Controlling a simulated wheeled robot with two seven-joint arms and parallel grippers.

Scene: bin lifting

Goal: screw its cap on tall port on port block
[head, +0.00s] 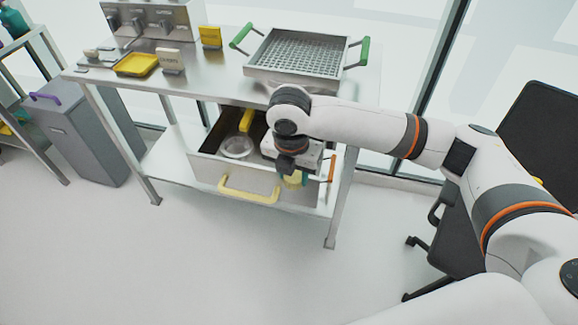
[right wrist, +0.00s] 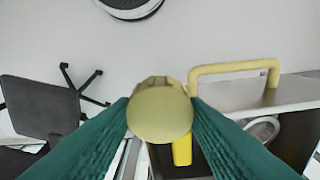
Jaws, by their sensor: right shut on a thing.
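My right gripper (head: 293,179) points down over the right part of an open drawer, near its front. In the right wrist view its two green fingers (right wrist: 160,113) are shut on a yellow faceted cap (right wrist: 160,114) with a flat round face. The cap also shows small and partly hidden in the head view (head: 292,181). I cannot make out the port block or its tall port with certainty; my right wrist hides part of the drawer. My left gripper is not in view.
The open drawer has a yellow handle (head: 248,194) and holds a clear round dish (head: 237,146) and a yellow object (head: 246,120). On the table are a perforated tray (head: 252,75) with green handles, a yellow tray (head: 136,65) and a knobbed metal panel (head: 150,20). The floor in front is clear.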

